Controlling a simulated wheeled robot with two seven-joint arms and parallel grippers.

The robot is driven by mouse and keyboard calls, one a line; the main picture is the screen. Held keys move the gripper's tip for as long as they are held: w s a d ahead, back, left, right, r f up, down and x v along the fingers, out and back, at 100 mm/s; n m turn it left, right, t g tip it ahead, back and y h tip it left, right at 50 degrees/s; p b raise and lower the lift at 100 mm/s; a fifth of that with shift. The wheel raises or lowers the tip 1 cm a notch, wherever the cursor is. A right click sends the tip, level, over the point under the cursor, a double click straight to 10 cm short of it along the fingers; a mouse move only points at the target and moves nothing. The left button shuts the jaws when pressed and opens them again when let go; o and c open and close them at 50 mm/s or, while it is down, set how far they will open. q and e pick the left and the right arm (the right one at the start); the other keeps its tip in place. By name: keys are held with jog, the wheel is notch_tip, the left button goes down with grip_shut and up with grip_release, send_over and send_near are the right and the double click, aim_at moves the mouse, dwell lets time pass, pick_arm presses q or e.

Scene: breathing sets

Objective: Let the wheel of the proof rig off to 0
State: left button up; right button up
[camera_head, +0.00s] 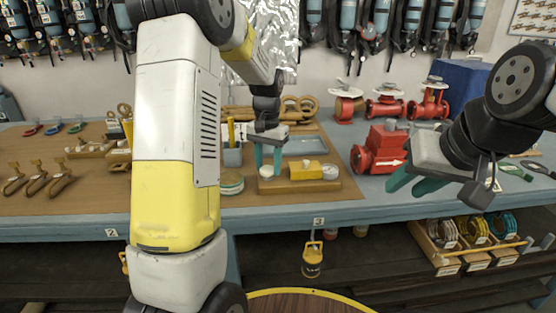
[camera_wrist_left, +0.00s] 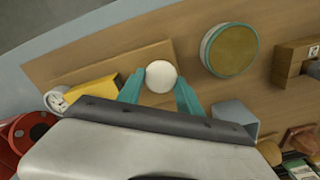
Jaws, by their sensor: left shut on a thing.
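The proof rig (camera_head: 312,185) is a wooden base on the brown mat, with a yellow block (camera_head: 304,171) and a round white-faced gauge (camera_head: 330,171) at its right. My left gripper (camera_head: 268,168) points down at the rig's left end. In the left wrist view its teal fingers (camera_wrist_left: 160,88) stand on both sides of the round white wheel (camera_wrist_left: 161,76), shut on it. The yellow block (camera_wrist_left: 95,92) and gauge (camera_wrist_left: 57,98) show beside it, but the gauge reading is too small to tell. My right gripper (camera_head: 422,184) is open and empty, above the bench's right part.
A red valve body (camera_head: 380,150) with a white arrow stands right of the rig. A round green-edged tin (camera_head: 231,182) and a grey-blue cup (camera_head: 232,157) stand close at the left. Brass fittings lie further left. A blue tray (camera_head: 306,146) lies behind.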

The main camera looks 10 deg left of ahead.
aim_at(267, 168)
pick_arm(q)
jog(key=n, duration=0.3)
jog(key=shift+n, duration=0.4)
jog(key=n, duration=0.4)
jog(key=shift+a, duration=0.15)
jog(key=o, duration=1.4)
jog(key=shift+c, duration=0.2)
notch_tip(267, 168, up, 8)
jog(key=shift+f, duration=0.1)
